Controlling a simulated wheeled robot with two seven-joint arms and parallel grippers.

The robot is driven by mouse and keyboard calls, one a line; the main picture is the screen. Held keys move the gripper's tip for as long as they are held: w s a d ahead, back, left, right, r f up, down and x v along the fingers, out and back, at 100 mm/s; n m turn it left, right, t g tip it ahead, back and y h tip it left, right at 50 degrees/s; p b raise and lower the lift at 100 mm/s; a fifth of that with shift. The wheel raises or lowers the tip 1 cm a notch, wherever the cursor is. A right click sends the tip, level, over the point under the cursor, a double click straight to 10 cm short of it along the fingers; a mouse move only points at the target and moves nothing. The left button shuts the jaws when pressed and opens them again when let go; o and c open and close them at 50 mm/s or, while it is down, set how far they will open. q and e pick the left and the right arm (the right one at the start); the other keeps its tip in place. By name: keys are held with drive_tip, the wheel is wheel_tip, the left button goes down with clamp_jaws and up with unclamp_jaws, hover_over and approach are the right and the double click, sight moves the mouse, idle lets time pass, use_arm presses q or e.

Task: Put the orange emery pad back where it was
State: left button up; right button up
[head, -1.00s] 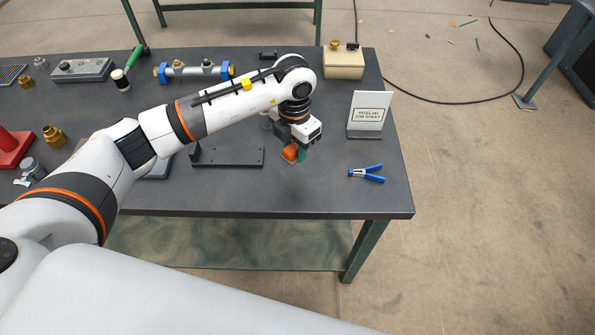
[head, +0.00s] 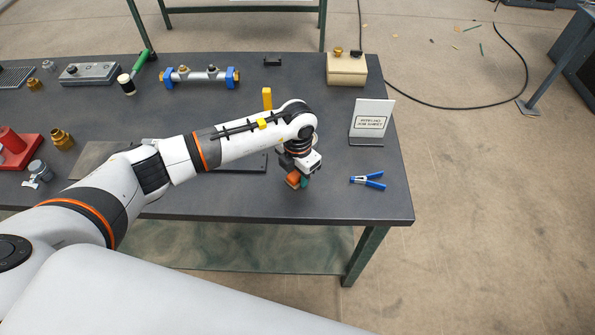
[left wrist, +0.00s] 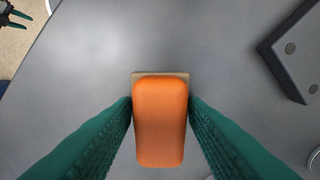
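The orange emery pad (left wrist: 160,120) is a rounded orange block with a tan layer showing at its far edge. In the left wrist view it sits between the two green fingers of my left gripper (left wrist: 160,125), which touch it on both sides. In the head view the pad (head: 292,181) shows at the tip of my left gripper (head: 298,182), over or on the front part of the dark table (head: 240,205). I cannot tell whether the pad touches the tabletop. My right gripper is not in view.
Blue-handled pliers (head: 369,181) lie right of the gripper. A job sheet stand (head: 371,120) is behind them. A dark bracket plate (head: 240,163) lies left, partly behind my arm. The table's front edge is close; bare tabletop surrounds the pad.

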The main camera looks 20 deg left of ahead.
use_arm(q)
drive_tip(key=o, duration=0.3)
drive_tip(key=shift+o, duration=0.2)
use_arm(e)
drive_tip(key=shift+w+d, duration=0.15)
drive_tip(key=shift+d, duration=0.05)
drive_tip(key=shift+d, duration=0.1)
use_arm(q)
drive_tip(key=shift+r, duration=0.4)
wheel_tip(320, 180, up, 12)
drive_tip(key=b, duration=0.3)
drive_tip(key=shift+f, duration=0.2)
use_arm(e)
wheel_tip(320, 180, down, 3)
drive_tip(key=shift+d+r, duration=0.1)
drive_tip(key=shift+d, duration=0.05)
